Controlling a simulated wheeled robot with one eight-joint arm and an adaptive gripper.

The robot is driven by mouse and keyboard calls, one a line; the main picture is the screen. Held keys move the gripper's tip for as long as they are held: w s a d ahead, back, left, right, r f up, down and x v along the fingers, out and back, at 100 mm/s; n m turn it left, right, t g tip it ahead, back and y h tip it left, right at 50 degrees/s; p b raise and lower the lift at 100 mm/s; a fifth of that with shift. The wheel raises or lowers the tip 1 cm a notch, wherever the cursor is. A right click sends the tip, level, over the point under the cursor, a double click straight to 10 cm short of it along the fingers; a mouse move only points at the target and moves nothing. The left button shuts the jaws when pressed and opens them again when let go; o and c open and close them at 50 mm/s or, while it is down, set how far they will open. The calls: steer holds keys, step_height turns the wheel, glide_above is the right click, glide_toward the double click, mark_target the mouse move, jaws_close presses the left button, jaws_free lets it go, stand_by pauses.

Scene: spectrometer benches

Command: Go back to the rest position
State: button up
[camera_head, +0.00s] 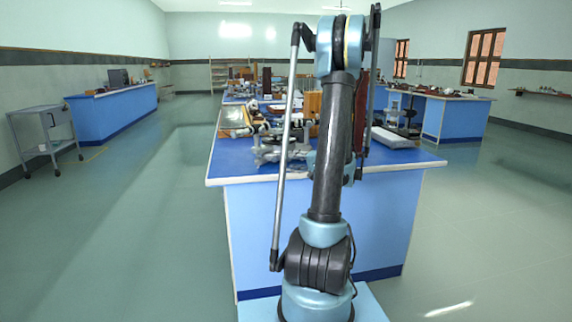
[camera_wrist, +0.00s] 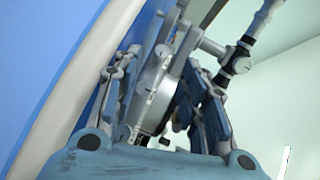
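In the wrist view, the two fingers of my gripper (camera_wrist: 163,85) stand apart, one on each side of the picture's middle. A grey metal instrument (camera_wrist: 150,95) with a round body and knobs shows between and beyond the fingers. I cannot tell whether they touch it. In the head view, my arm rises upright in the middle and hides most of my gripper and the bench behind it. A silvery instrument (camera_head: 270,152) stands on the near edge of the blue-topped bench (camera_head: 228,165), just left of my arm.
The bench carries several more instruments, wooden boxes and a pale flat box (camera_head: 393,137) on the right. Another blue bench (camera_head: 115,110) and a grey trolley (camera_head: 45,135) stand at left. A further bench (camera_head: 455,115) is at right. Floor is clear on both sides.

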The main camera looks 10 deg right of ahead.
steer(key=shift+s+d, duration=0.3)
steer(key=shift+s, duration=0.05)
steer(key=shift+a+r, duration=0.1)
steer(key=s+a+f+n+g+h, duration=0.1)
steer(key=s+a+n+g+h, duration=0.15)
steer(key=s+a, duration=0.5)
steer(key=s+a+f+n+g+h, duration=0.15)
steer(key=s+a+g, duration=0.3)
steer(key=s, duration=0.55)
steer(key=s+d+f+n+g+h, duration=0.1)
steer(key=s+d+f+h, duration=0.1)
steer(key=s, duration=0.8)
steer(key=s+d+f+n+g+h, duration=0.1)
steer(key=s+d+f+n+h, duration=0.1)
steer(key=s, duration=0.8)
steer(key=shift+s+d+f+h, duration=0.35)
steer(key=shift+d+f+h, duration=0.25)
steer(key=shift+f+h, duration=0.8)
steer(key=shift+r, duration=0.2)
